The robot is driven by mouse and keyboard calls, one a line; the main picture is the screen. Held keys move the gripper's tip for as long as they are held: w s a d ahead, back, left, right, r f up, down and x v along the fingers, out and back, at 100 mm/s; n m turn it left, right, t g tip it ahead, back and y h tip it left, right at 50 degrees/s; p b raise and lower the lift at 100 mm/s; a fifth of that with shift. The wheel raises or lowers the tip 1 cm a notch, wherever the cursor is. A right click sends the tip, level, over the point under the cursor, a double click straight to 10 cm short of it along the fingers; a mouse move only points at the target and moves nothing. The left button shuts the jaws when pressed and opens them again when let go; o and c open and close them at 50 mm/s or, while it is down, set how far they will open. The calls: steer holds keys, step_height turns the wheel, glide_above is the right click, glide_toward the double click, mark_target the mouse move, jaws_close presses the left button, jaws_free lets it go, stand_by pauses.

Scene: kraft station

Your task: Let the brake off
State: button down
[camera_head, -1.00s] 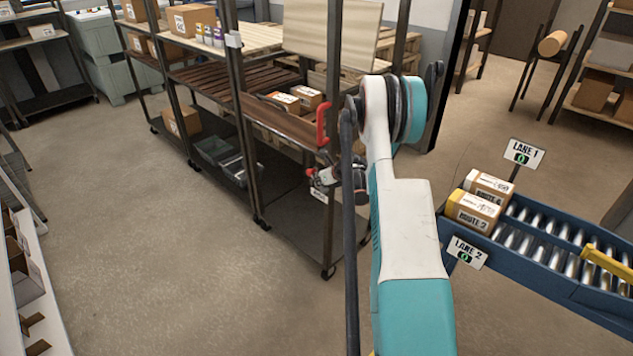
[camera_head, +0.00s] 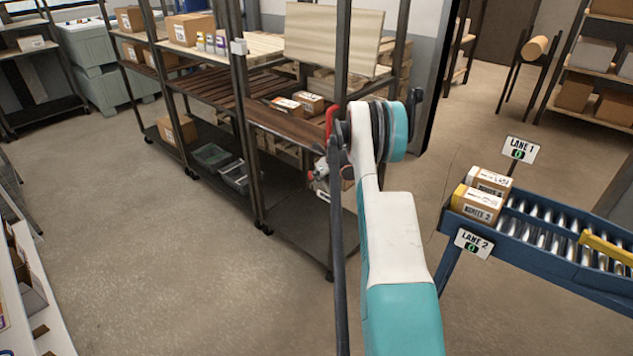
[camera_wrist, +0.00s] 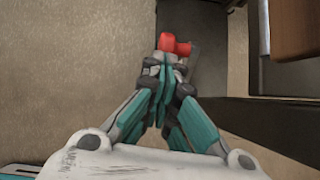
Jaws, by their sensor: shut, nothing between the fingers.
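A red lever (camera_head: 330,120) shows upright at the front post of the shelving rack in the head view, partly covered by my arm. A red rounded part (camera_wrist: 168,42) with a short side stub is just beyond my fingertips in the wrist view. I cannot tell whether the fingers touch it. My gripper (camera_wrist: 165,68) is shut with nothing between its fingers.
The shelving rack (camera_head: 258,150) stands ahead, with cartons (camera_head: 310,101) on its middle shelf. A blue roller conveyor (camera_head: 540,238) with two boxes and lane signs is at the right. A white shelf edge (camera_head: 35,300) is at the left. The floor between is open.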

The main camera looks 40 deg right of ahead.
steer(key=shift+w+a+f+b, duration=0.1)
steer(key=shift+w+f+b, duration=0.3)
steer(key=shift+w, duration=0.4)
steer(key=shift+w+a+f+b, duration=0.1)
steer(key=shift+w+f+b, duration=0.15)
steer(key=shift+w+f, duration=0.4)
steer(key=shift+w+r, duration=0.15)
steer(key=shift+w, duration=0.05)
steer(key=shift+d+r, duration=0.1)
steer(key=v, duration=1.1)
steer(key=shift+s+r, duration=0.2)
steer(key=shift+r, duration=0.1)
